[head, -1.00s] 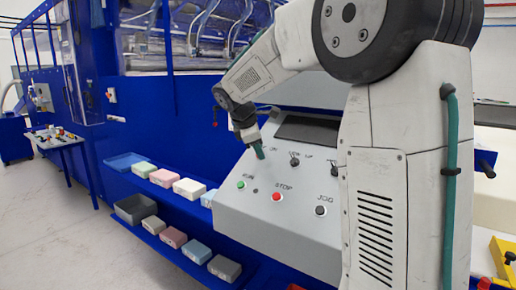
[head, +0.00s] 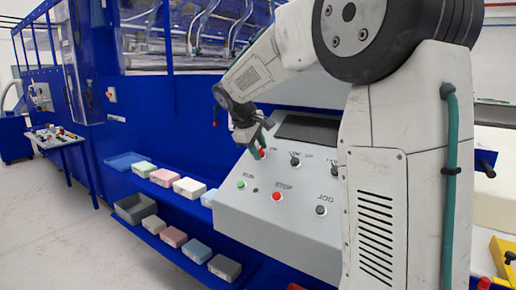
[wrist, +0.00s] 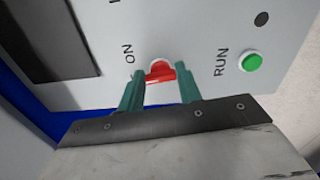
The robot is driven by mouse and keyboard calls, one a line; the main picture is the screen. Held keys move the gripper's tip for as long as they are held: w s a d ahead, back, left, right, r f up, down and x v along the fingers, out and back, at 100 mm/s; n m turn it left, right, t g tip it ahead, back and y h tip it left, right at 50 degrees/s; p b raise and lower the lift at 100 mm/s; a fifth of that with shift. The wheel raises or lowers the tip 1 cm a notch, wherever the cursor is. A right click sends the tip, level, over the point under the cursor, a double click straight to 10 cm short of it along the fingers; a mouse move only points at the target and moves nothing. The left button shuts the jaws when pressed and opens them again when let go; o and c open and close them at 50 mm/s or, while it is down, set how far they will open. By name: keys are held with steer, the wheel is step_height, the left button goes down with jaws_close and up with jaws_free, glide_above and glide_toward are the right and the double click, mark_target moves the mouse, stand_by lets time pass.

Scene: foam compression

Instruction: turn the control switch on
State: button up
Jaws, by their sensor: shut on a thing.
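The control switch is a red knob (wrist: 160,71) beside the word ON on the grey sloped panel (head: 300,232). In the wrist view the knob sits between the two green fingertips of my gripper (wrist: 160,88), with a finger on each side. The gripper is shut on it. In the head view my gripper (head: 262,148) is at the panel's upper left, and a bit of the red knob (head: 262,153) shows by the fingers. The far side of the knob is hidden.
The panel also carries a green RUN button (head: 241,184), a red STOP button (head: 277,196), a black JOG button (head: 320,210) and a black knob (head: 295,161). A dark screen (head: 308,129) lies above. Coloured foam blocks (head: 189,188) sit on blue shelves at left.

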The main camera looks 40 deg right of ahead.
steer(key=m, duration=0.4)
steer(key=shift+m, duration=0.3)
steer(key=shift+a+f+m, duration=0.1)
steer(key=shift+a+m, duration=0.05)
steer(key=shift+m, duration=2.15)
steer(key=o, duration=1)
steer(key=v, duration=0.7)
steer(key=shift+a+r, duration=0.15)
steer(key=shift+r, duration=0.2)
